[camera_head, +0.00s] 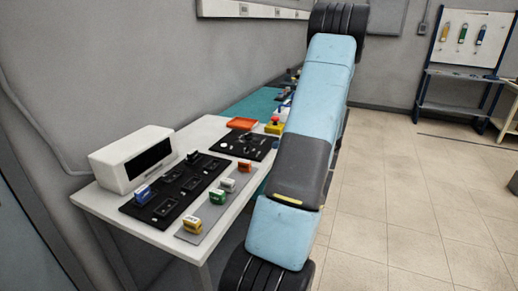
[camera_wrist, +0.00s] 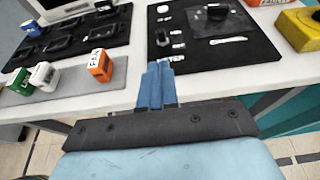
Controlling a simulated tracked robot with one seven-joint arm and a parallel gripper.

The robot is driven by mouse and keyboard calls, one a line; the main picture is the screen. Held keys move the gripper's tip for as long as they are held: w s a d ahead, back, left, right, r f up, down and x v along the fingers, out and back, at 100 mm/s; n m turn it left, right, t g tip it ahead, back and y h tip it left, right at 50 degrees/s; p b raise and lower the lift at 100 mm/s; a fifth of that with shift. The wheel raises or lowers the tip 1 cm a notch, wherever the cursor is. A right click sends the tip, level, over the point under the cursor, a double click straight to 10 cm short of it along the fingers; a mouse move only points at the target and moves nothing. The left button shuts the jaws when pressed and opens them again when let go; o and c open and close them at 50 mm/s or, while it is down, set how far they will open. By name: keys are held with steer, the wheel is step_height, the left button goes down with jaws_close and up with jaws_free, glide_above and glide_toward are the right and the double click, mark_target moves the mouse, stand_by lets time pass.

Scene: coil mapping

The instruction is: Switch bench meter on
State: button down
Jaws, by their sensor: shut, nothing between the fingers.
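The bench meter (camera_head: 133,158) appears to be the white box with a dark front screen at the left back of the white bench in the head view. Its screen looks black; I cannot make out a switch. Part of a white box with a dark front, likely the same meter, shows at the top left of the wrist view (camera_wrist: 62,8). In the head view my arm hides the gripper.
A black tray (camera_head: 140,211) with recesses and a blue block lies before the meter. Orange, white, green and yellow blocks stand on a grey strip (camera_head: 189,239). A black mat (camera_head: 258,154), an orange tray (camera_head: 241,123) and a yellow box with a red button (camera_head: 275,127) lie farther along.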

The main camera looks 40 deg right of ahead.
mark_target(249, 148)
steer(key=x, duration=1)
steer(key=shift+d+r, duration=0.1)
stand_by(0.4)
